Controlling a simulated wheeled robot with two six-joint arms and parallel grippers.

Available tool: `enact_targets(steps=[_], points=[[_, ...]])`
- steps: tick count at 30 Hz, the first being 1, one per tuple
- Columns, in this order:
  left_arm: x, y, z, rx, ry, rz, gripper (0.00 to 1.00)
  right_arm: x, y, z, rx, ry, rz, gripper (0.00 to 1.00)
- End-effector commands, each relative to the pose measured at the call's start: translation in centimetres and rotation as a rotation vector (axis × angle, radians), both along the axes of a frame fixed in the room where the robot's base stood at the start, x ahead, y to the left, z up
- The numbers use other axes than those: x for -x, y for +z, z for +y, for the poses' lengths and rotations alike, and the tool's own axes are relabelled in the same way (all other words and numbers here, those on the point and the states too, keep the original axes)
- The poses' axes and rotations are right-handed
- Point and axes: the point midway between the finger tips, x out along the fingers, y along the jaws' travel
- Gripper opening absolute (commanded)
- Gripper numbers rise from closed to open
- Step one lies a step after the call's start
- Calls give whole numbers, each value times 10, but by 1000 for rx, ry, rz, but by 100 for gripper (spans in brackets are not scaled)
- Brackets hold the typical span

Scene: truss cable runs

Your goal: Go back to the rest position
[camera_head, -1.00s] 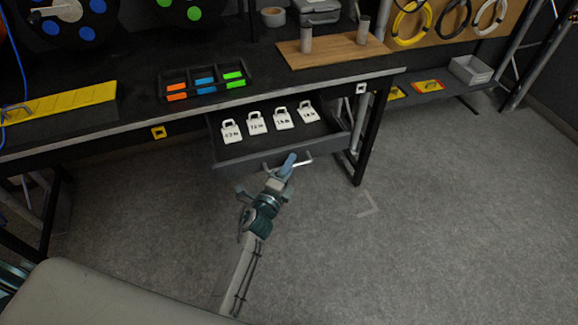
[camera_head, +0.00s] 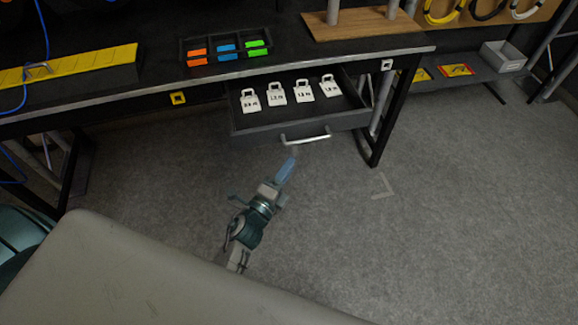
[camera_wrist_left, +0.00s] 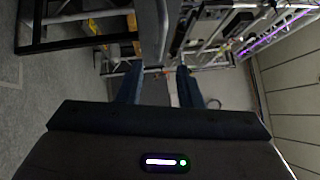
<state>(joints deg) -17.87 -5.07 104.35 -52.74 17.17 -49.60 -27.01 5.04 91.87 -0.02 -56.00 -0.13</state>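My left gripper (camera_head: 284,172) is just below and in front of the drawer handle (camera_head: 306,138) in the head view, with a small gap of floor between them. In the left wrist view its two fingers (camera_wrist_left: 158,80) stand apart with nothing held between them. The drawer (camera_head: 262,130) under the workbench is pulled open and holds several white labelled tags (camera_head: 276,95) in a row. My right gripper is not in view.
The workbench (camera_head: 150,84) carries a black tray (camera_head: 183,46) of coloured pieces and a yellow ramp-like block (camera_head: 100,58). A bench leg (camera_head: 385,130) stands right of the drawer. Grey floor (camera_head: 450,220) is clear at the right.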

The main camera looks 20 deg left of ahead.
Motion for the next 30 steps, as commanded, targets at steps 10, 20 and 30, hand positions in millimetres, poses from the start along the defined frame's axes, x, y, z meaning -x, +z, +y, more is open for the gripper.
enact_targets(steps=[10, 20, 30], points=[[0, 0, 0, 1, 0, 1, 33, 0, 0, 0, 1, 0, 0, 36], [23, -130, 36, 368, 144, 391, 33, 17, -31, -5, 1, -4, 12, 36], [170, -335, 99, 952, 659, 986, 33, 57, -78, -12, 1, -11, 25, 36]])
